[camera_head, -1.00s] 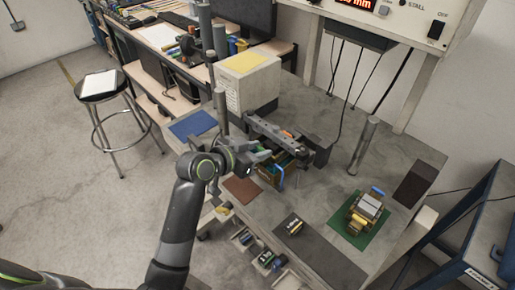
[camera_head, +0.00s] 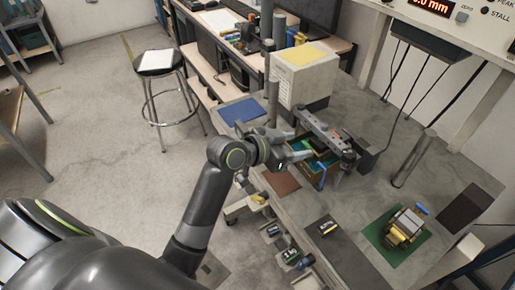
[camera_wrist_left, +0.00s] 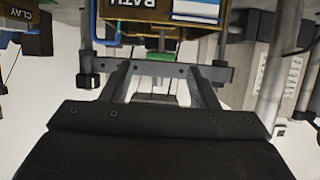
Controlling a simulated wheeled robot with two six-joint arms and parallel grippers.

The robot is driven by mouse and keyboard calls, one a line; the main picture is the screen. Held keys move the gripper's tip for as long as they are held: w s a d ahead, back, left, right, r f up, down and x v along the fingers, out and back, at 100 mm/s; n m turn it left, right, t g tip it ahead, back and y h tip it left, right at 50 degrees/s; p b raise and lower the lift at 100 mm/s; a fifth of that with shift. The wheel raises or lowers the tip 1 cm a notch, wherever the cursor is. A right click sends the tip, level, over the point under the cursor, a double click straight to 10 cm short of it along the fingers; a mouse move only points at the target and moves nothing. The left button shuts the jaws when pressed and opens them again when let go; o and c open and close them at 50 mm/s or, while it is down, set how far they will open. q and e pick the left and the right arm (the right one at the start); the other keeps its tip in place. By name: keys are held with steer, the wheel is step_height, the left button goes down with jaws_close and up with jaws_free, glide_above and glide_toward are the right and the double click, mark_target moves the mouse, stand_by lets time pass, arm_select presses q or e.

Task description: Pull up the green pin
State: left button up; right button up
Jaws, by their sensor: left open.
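A green pin (camera_wrist_left: 160,57) shows in the left wrist view, just beyond a grey bolted bar (camera_wrist_left: 150,72) and below a yellow-brown box labelled BATH (camera_wrist_left: 160,22), whose lettering is upside down. My left gripper (camera_wrist_left: 160,88) is open. Its two fingers reach toward the bar on either side of the pin's line, with nothing visible held between them. In the head view the gripper (camera_head: 300,146) is left of the grey bar (camera_head: 325,130). A small green patch shows under the bar there, but I cannot tell whether it is the pin. My right gripper is out of view.
A blue handle (camera_head: 321,173) stands in front of the bar. A pale block with a yellow top (camera_head: 302,75) stands behind it. A grey post (camera_head: 414,158) and a green mat (camera_head: 385,240) with a device are to the right. A stool (camera_head: 155,62) stands on the floor left.

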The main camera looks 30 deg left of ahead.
arm_select(q)
steer(key=b+v, duration=0.1)
steer(key=v, duration=1.3)
steer(key=shift+r, duration=0.1)
stand_by(0.4)
